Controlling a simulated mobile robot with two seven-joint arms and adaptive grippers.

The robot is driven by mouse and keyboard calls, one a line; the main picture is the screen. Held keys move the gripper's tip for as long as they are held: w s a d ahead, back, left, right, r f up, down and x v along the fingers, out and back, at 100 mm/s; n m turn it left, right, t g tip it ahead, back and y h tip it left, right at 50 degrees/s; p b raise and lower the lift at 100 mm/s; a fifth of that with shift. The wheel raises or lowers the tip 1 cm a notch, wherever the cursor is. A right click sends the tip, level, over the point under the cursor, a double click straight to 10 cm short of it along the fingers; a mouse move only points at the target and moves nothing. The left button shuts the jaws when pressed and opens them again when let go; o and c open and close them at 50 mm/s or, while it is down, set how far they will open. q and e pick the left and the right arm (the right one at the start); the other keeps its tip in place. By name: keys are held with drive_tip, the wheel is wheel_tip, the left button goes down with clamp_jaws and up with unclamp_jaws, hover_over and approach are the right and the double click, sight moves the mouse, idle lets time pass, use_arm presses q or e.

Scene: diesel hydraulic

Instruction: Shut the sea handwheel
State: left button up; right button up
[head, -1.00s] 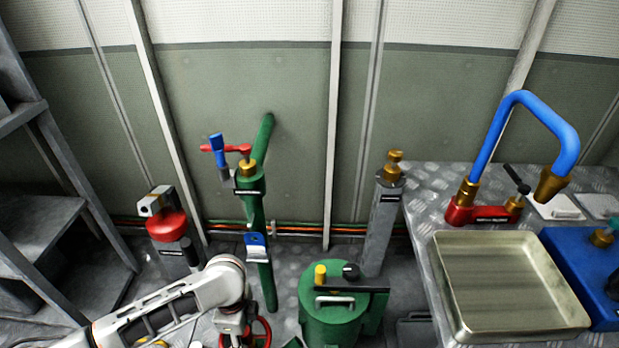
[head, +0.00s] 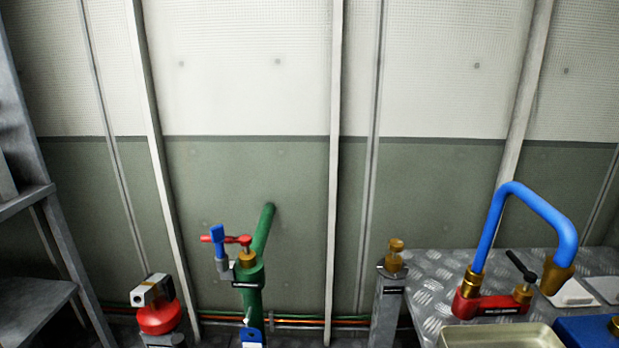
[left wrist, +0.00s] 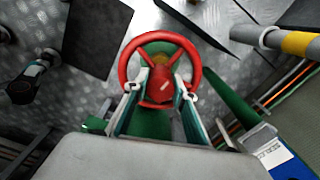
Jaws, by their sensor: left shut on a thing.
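The red handwheel (left wrist: 197,66) shows in the left wrist view, seen face-on, with a green body behind it. I cannot read a label for it. My left gripper (left wrist: 162,92) is shut on the handwheel, its two fingers reaching onto the wheel at the left and right of its hub. The head view shows neither the handwheel nor my left gripper. My right gripper is not clearly seen in either view.
In the head view, a green standpipe (head: 250,297) carries a red lever valve with a blue handle (head: 217,239). A red-topped grey post (head: 160,317) stands left and a brass-topped post (head: 387,310) right. A blue bent pipe (head: 537,207) rises over the bench.

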use_arm(q)
drive_tip(key=m, duration=0.3)
drive_tip(key=f+m, duration=0.1)
drive_tip(key=shift+s+a+m, duration=0.2)
drive_tip(key=shift+s+m, duration=0.1)
drive_tip(key=shift+m, duration=0.1)
drive_tip(key=m, duration=0.4)
drive_tip(key=shift+f+m, duration=0.1)
drive_tip(key=shift+m, duration=0.3)
drive_tip(key=m, duration=0.5)
drive_tip(key=shift+s, duration=0.1)
drive_tip(key=m, duration=0.4)
drive_tip(key=shift+f+m, duration=0.1)
drive_tip(key=shift+m, duration=0.2)
drive_tip(key=o, duration=0.8)
drive_tip(key=shift+o, duration=0.8)
drive_tip(key=shift+d+f, duration=0.1)
drive_tip(key=shift+r, duration=0.25)
